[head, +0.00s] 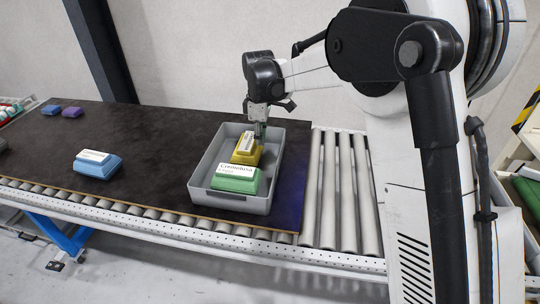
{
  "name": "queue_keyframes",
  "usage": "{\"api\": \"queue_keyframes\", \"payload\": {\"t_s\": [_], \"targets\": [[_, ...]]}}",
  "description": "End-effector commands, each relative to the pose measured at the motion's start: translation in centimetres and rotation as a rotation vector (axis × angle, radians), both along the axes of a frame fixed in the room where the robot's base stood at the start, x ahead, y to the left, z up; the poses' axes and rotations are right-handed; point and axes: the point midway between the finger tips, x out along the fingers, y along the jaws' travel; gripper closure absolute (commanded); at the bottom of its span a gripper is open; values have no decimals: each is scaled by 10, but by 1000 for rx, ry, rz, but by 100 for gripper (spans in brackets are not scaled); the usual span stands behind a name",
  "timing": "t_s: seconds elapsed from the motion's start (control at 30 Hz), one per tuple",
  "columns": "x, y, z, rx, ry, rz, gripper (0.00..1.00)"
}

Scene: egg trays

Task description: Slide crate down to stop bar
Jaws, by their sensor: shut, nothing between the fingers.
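The grey crate (204,176) sits on the dark board (150,150) near its right end. Inside it lie a green egg box (235,181) at the front and a yellow egg box (247,155) behind it, both with white labels. My gripper (260,132) points down over the back part of the crate, just behind the yellow box. It is shut and holds nothing. I cannot tell whether the fingertips touch the crate or the box. I cannot make out a stop bar.
A blue egg box (97,166) lies on the board to the left, with smaller blue (51,110) and purple (72,112) boxes farther back. Bare rollers (343,190) lie right of the board. My arm fills the right side.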

Motion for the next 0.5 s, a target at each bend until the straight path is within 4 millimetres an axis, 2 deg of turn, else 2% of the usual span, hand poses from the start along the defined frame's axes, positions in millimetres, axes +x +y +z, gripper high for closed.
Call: {"api": "queue_keyframes", "payload": {"t_s": [0.17,0.5], "targets": [[0,0,-19,0,0,0,100],[0,0,-81,0,0,-1,100]]}}
